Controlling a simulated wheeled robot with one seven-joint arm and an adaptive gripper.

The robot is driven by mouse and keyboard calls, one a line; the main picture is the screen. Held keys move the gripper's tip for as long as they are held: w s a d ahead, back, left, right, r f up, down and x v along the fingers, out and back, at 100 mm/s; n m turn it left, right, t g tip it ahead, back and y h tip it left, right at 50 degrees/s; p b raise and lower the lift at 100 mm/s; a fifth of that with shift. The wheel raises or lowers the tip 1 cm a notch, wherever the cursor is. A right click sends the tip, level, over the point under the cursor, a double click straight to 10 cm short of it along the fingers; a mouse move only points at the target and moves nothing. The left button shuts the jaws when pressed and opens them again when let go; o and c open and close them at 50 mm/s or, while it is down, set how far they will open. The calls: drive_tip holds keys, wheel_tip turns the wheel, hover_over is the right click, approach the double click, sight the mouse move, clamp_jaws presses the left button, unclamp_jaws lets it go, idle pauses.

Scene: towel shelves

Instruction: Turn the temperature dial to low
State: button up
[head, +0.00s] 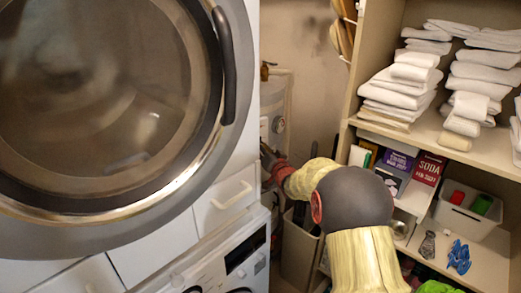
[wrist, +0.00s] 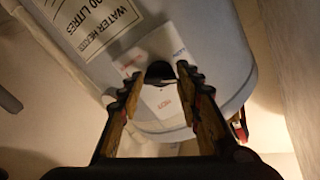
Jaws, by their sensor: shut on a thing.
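The water heater (head: 283,85) is a pale tank in the back corner, right of the dryer, in the head view. In the wrist view the heater (wrist: 215,50) fills the upper part, with its printed label upside down or tilted. The temperature dial (wrist: 160,70) is a small dark knob on a white panel with red and blue lettering. The dial's setting cannot be read. In the head view my gripper (head: 267,157) is small and partly hidden by the dryer's edge and my arm.
A large dryer (head: 240,120) with a round door stands close at the left, above a white washing machine (head: 215,265). Shelves (head: 465,150) with white towels, boxes and a white bin (head: 466,221) stand close at the right. My arm reaches through the narrow gap between.

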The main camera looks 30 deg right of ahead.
drive_tip(key=n+b, duration=0.1)
drive_tip(key=n, duration=0.1)
drive_tip(key=n+b, duration=0.1)
drive_tip(key=n, duration=0.3)
drive_tip(key=shift+d+f+b, duration=0.1)
drive_tip(key=shift+f+b, duration=0.15)
drive_tip(key=shift+b, duration=0.15)
idle(0.3)
drive_tip(key=o, duration=1.1)
drive_tip(key=shift+r, duration=0.15)
drive_tip(key=shift+o, duration=0.3)
drive_tip(key=s, duration=1.2)
drive_tip(key=shift+a, duration=0.45)
